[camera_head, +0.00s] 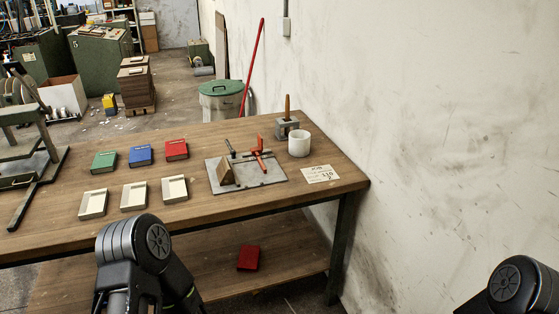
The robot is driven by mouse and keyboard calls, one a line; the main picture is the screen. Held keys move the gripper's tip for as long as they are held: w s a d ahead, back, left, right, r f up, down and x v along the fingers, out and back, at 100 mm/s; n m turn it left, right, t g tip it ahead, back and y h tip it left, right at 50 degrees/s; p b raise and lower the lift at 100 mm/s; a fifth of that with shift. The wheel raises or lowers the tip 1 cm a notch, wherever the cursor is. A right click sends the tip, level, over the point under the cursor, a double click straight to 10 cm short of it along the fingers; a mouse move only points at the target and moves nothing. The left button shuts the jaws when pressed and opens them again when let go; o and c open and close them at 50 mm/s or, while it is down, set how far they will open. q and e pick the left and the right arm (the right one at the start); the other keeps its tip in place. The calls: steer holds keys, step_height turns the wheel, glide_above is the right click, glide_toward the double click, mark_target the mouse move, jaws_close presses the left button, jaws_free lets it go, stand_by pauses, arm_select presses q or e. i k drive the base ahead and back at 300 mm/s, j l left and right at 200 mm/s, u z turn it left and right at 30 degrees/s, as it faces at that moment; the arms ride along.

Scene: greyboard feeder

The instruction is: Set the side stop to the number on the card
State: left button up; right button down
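A pale card (320,174) lies flat near the right end of the wooden table (250,205). It has dark handwriting, too small to read surely. Left of it is a grey metal plate (270,180) carrying a wooden wedge-like block (226,172), a dark-handled bar (231,148) and a red lever-like part (259,154). Which of these is the side stop, and any scale on it, I cannot tell. My grippers are both out of view; only dark links of my two arms show along the bottom edge.
Green, blue and red boxes (177,149) stand behind several open cream trays (174,189) on the table. A metal frame (30,165) occupies the left end. A wall closes the right.

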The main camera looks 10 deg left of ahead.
mark_target(256, 151)
steer(key=i+j+z, duration=0.7)
steer(key=z, duration=0.2)
steer(key=j, duration=0.1)
